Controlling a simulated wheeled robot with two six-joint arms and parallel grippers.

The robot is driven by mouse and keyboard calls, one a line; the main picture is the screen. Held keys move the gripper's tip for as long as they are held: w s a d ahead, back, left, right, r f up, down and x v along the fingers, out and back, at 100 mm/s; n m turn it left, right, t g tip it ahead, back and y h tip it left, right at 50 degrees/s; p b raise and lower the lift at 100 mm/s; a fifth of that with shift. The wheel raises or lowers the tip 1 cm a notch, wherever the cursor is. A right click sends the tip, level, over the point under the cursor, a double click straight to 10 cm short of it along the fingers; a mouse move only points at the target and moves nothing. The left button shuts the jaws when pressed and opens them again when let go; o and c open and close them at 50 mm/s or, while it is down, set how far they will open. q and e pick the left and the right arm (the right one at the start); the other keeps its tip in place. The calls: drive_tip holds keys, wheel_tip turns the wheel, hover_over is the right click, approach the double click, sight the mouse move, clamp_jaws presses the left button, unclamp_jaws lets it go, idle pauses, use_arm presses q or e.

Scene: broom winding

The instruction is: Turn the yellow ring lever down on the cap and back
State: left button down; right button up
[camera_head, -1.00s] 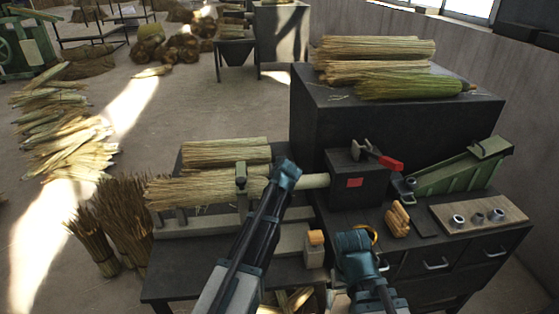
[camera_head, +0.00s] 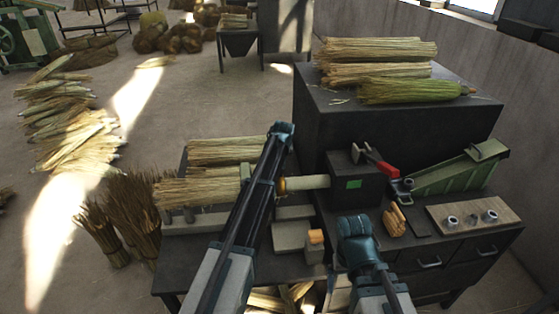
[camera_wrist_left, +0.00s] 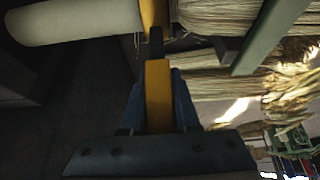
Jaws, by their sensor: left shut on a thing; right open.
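A yellow ring (camera_head: 283,185) sits around the left end of a pale cylinder (camera_head: 308,182) that comes out of the dark box. In the left wrist view, a yellow lever (camera_wrist_left: 158,90) runs from the ring's edge (camera_wrist_left: 153,12) down between the fingers of my left gripper (camera_wrist_left: 158,80), which is shut on it. The pale cylinder shows there at upper left (camera_wrist_left: 75,20). In the head view my left forearm hides the left gripper and part of the ring. I cannot make out the cap apart from these. My right gripper (camera_head: 356,235) is over the bench, open; its fingertips are largely hidden.
The dark box (camera_head: 345,200) has a green indicator (camera_head: 354,184) and a red-handled lever (camera_head: 386,170). A straw bundle (camera_head: 200,190) lies left of the ring. Wooden pieces (camera_head: 394,220), an orange-topped block (camera_head: 315,240) and a board with metal fittings (camera_head: 470,214) are nearby.

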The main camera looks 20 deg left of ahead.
use_arm(q)
drive_tip(key=shift+w+a, duration=0.1)
drive_tip(key=c, duration=0.6)
unclamp_jaws()
drive_tip(key=shift+w, duration=0.1)
drive_tip(key=shift+c, duration=0.2)
drive_tip(key=p+v, duration=1.2)
drive_tip(key=v, duration=0.1)
drive_tip(key=shift+s+r, duration=0.25)
drive_tip(key=shift+r, duration=0.05)
drive_tip(key=shift+d, duration=0.2)
drive_tip(key=s+d+f+m+g+b, duration=0.1)
drive_tip(key=s+d+f+m+b, duration=0.1)
drive_tip(key=s, duration=1)
drive_tip(key=s+d+f+m+g+b, duration=0.2)
drive_tip(key=s+d+f+b, duration=0.3)
drive_tip(key=s, duration=0.8)
drive_tip(key=s+d+f+m+g+b, duration=0.2)
drive_tip(key=s+d+f, duration=0.4)
drive_tip(key=s+d, duration=0.3)
drive_tip(key=s+m+b, duration=0.1)
drive_tip(key=s+m, duration=0.1)
drive_tip(key=s, duration=0.2)
drive_tip(key=shift+h, duration=0.4)
